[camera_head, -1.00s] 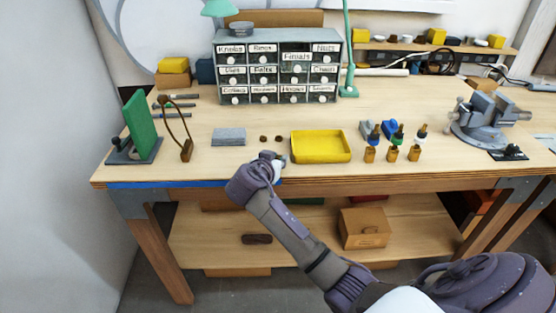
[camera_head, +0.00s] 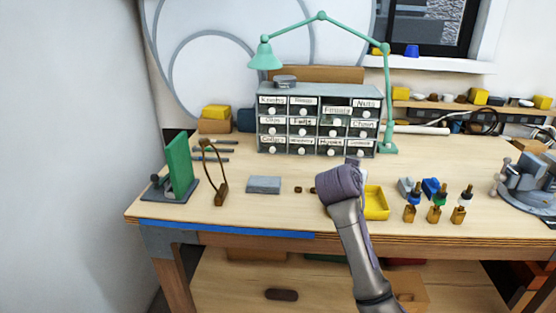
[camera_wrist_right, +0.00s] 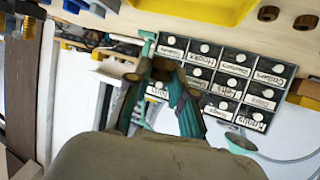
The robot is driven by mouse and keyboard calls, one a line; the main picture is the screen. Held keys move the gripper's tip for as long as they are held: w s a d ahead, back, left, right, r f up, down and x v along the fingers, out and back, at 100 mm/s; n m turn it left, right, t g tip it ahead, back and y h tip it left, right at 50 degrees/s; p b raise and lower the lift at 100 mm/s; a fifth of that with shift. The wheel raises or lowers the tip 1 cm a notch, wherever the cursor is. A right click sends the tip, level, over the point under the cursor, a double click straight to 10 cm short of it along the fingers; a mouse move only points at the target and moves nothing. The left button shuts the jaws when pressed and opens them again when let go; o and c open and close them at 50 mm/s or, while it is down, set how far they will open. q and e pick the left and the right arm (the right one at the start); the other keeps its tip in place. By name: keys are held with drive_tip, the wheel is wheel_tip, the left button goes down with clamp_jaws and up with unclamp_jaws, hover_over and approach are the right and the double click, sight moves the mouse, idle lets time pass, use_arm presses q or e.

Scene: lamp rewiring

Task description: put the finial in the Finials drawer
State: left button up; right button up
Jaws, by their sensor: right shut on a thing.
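The small drawer cabinet (camera_head: 319,88) stands at the back of the bench with labelled drawers and white knobs. The Finials drawer (camera_head: 337,111) is in its top row; its label sits lower than its neighbours and a dark gap shows above it, so it looks pulled out. My right gripper (camera_head: 352,163) is above the bench in front of the cabinet, apart from it. In the right wrist view, my right gripper (camera_wrist_right: 165,85) is shut on a small dark brownish piece, the finial (camera_wrist_right: 162,67), mostly hidden by the fingers. My left gripper is out of view.
A yellow tray (camera_head: 376,205) lies below my right arm, partly hidden. A grey block (camera_head: 264,185) and a green panel (camera_head: 180,166) are left. A green lamp (camera_head: 386,100) arches over the cabinet.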

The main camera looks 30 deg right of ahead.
drive_tip(key=shift+d, duration=0.15)
drive_tip(key=s+a+f+n+t+y, duration=0.2)
drive_tip(key=s+a+f+n+y, duration=0.15)
drive_tip(key=a, duration=0.65)
drive_tip(key=s+a+f+n+t+y, duration=0.2)
drive_tip(key=s+a+n+y, duration=0.25)
drive_tip(key=a, duration=0.55)
drive_tip(key=s+a+f+n+t+y, duration=0.2)
drive_tip(key=s+a+f+n+y, duration=0.15)
drive_tip(key=a, duration=0.65)
drive_tip(key=w+d+r+m+g+h, duration=0.2)
drive_tip(key=w+d+r+m+h, duration=0.1)
drive_tip(key=d, duration=0.7)
drive_tip(key=w+d+r+m+g+h, duration=0.2)
drive_tip(key=w+d+r+m+h, duration=0.1)
drive_tip(key=d, duration=0.7)
drive_tip(key=w+d+r+m+g+h, duration=0.2)
drive_tip(key=w+d+m+h, duration=0.3)
drive_tip(key=d, duration=0.5)
drive_tip(key=shift+w+r+m, duration=0.25)
drive_tip(key=shift+r, duration=0.3)
drive_tip(key=shift+a, duration=0.1)
